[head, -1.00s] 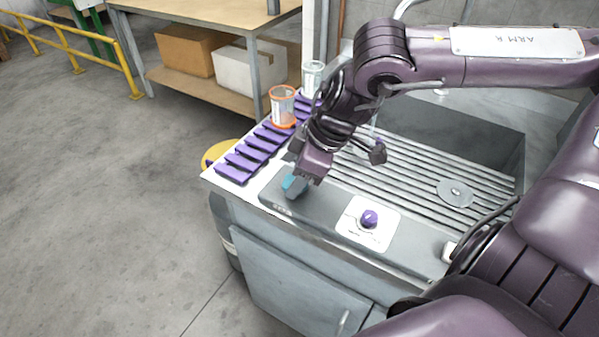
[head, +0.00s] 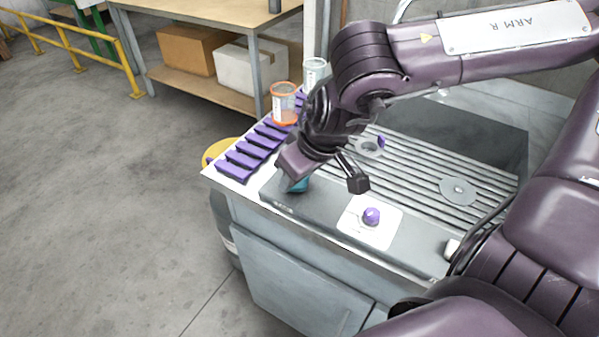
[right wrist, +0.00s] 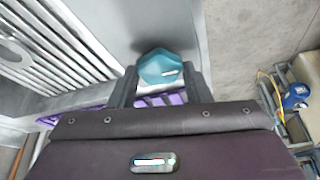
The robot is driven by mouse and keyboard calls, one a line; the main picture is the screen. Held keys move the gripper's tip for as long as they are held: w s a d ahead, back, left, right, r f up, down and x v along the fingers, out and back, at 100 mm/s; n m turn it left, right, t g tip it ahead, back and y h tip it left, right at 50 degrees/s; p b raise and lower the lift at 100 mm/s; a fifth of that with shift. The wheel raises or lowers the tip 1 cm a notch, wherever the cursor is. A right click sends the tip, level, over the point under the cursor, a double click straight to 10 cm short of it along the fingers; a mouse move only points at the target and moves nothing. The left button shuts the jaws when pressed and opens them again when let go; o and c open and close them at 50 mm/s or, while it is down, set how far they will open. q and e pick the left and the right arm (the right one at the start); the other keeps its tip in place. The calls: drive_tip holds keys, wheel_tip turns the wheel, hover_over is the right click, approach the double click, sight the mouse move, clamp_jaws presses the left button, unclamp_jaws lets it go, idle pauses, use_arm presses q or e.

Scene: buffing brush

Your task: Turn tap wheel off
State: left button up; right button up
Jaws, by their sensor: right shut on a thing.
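The tap wheel (head: 299,186) is a teal faceted knob on the grey front ledge of the sink counter, near its left end. It also shows in the right wrist view (right wrist: 162,68), with a short white mark on its face. My right gripper (head: 292,183) points down at it and is shut on it. In the right wrist view the two dark fingers (right wrist: 162,88) stand on either side of the wheel. The wheel's base is partly hidden by the gripper in the head view. My left gripper is in neither view.
A purple knob (head: 371,216) sits on a white plate to the right. Purple strips (head: 245,160) line the counter's left side, with an orange-rimmed cup (head: 284,104) and a clear cup (head: 315,74) behind. The ribbed drainboard (head: 425,180) lies beyond the ledge.

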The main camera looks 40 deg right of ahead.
drive_tip(key=shift+r, duration=0.1)
idle(0.3)
drive_tip(key=o, duration=1)
drive_tip(key=v, duration=0.7)
drive_tip(key=shift+r+p, duration=0.3)
drive_tip(key=shift+p, duration=0.05)
drive_tip(key=shift+s+r, duration=0.1)
drive_tip(key=shift+s, duration=0.05)
